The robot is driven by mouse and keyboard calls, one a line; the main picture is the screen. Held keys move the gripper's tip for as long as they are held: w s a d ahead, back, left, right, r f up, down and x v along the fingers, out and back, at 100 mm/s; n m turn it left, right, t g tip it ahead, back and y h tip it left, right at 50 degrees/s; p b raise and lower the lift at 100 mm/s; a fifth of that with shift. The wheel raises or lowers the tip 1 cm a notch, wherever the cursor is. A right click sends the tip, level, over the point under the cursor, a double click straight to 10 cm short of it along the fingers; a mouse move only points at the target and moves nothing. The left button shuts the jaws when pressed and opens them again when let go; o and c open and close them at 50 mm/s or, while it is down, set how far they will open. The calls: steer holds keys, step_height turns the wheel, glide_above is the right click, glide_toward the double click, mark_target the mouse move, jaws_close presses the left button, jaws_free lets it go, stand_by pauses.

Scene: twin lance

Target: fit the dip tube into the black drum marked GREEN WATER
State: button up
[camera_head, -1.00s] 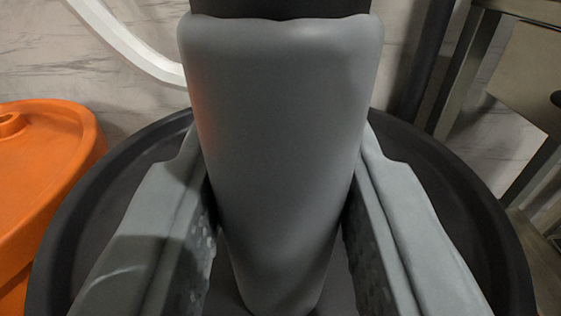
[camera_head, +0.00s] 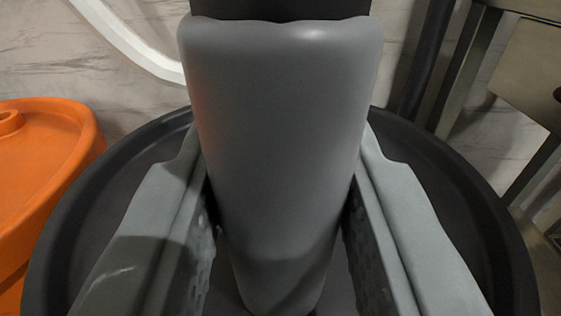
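A thick grey tube (camera_head: 282,130), which I take for the dip tube, stands between the fingers of my gripper (camera_head: 278,235). Both fingers press along its sides, so my gripper is shut on it. Its top carries a black part (camera_head: 280,8), cut off by the frame edge. Below and behind it is the black drum (camera_head: 75,215), seen from above with its raised rim. The tube's lower end is over the drum's top; whether it sits in an opening is hidden. No GREEN WATER marking shows.
An orange drum (camera_head: 40,180) stands close at the left, with a cap on its top. A white curved pipe (camera_head: 125,40) runs at upper left before a marbled wall. A metal frame (camera_head: 465,70) and dark pole (camera_head: 428,60) stand at the right.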

steer(key=shift+f, duration=2.15)
steer(key=o, duration=1.2)
steer(key=shift+c, duration=0.2)
steer(key=s, duration=1.7)
steer(key=shift+s, duration=0.2)
steer(key=shift+r, duration=0.15)
steer(key=s+r, duration=0.6)
steer(key=r, duration=0.4)
steer(key=s+r, duration=0.7)
steer(key=r, duration=0.4)
steer(key=s+r, duration=0.5)
steer(key=s, duration=0.5)
steer(key=s+r, duration=0.6)
steer(key=s, duration=0.5)
steer(key=shift+s+g, duration=0.3)
